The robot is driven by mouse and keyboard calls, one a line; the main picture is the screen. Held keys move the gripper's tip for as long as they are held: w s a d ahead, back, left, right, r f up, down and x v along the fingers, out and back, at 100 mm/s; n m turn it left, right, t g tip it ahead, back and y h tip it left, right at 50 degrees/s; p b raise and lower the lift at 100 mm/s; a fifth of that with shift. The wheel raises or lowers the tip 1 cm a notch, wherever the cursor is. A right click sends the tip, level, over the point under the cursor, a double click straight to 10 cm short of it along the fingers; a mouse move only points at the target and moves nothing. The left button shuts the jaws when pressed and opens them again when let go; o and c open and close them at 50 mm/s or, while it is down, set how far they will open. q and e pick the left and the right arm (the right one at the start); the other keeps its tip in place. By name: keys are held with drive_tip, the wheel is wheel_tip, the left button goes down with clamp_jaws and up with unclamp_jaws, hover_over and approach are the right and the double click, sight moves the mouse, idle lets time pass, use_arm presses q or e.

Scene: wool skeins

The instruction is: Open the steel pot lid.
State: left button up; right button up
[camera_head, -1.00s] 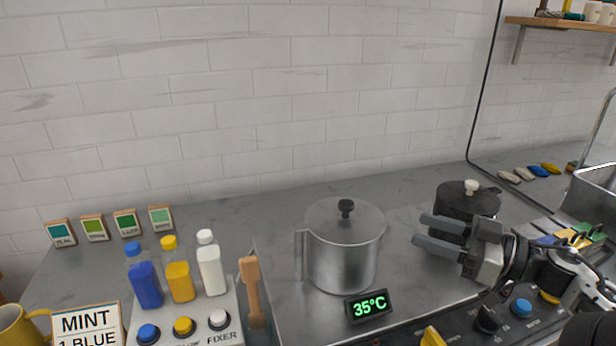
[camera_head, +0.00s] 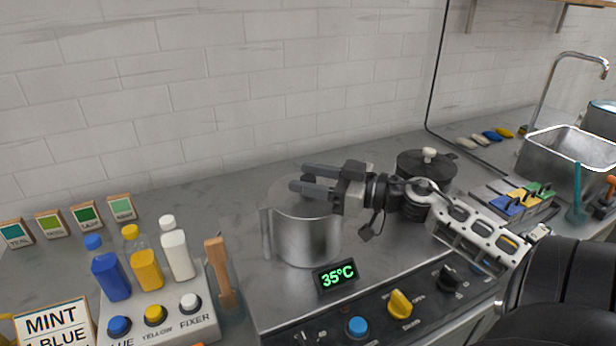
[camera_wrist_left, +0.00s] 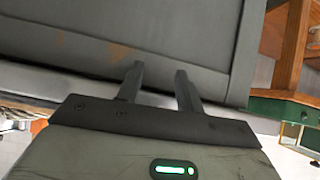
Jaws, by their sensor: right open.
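The steel pot (camera_head: 305,238) stands on the grey stove top, behind a green 35°C display (camera_head: 336,274). Its steel lid (camera_head: 283,190) lies on top, level, and is partly hidden by my right gripper. My right gripper (camera_head: 297,179) is open, its two fingers pointing left across the lid. The lid's dark knob is mostly hidden at the fingers, and I cannot tell whether they touch it. In the left wrist view my left gripper (camera_wrist_left: 158,76) has its two fingers apart and nothing between them, in front of a grey panel (camera_wrist_left: 190,35).
A black pot (camera_head: 427,165) with a white knob stands behind my right arm. Blue, yellow and white bottles (camera_head: 146,263) and a wooden paddle (camera_head: 220,268) stand to the left. Knobs (camera_head: 400,303) line the stove front. A sink (camera_head: 565,150) is at the right.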

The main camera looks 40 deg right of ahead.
drive_tip(key=shift+w+a, duration=0.15)
drive_tip(key=shift+w, duration=0.15)
